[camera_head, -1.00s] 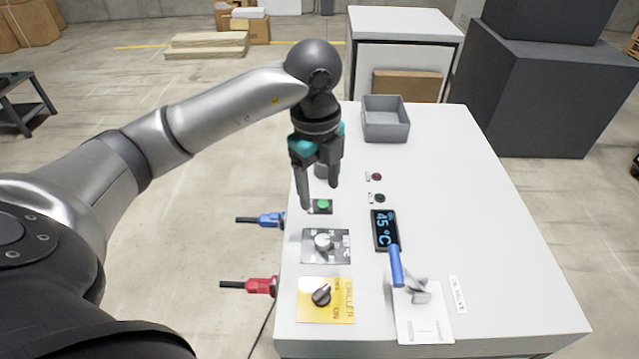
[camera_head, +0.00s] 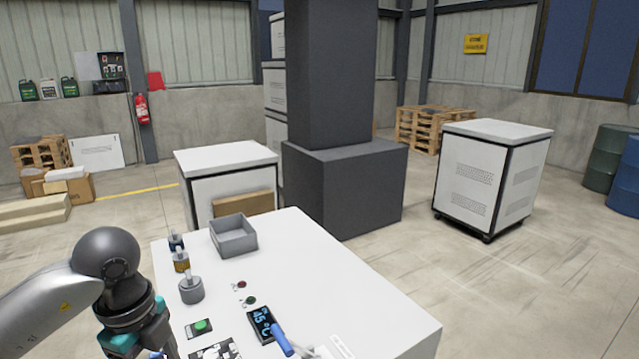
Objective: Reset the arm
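My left arm (camera_head: 45,308) comes in at the lower left, grey with a dark round wrist joint. My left gripper (camera_head: 145,340), dark with teal parts, points down beside the left edge of the white worktable (camera_head: 340,290). Its fingertips are cut off by the bottom edge of the picture, so its opening is hidden. I see nothing held in the part that shows. My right arm and gripper are not in view.
On the table are a grey open bin (camera_head: 234,236), a grey cylindrical part (camera_head: 191,289), a green button (camera_head: 200,326), a temperature display (camera_head: 262,325) and a blue-handled tool (camera_head: 282,341). A dark column (camera_head: 343,180) and white cabinets (camera_head: 490,178) stand beyond.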

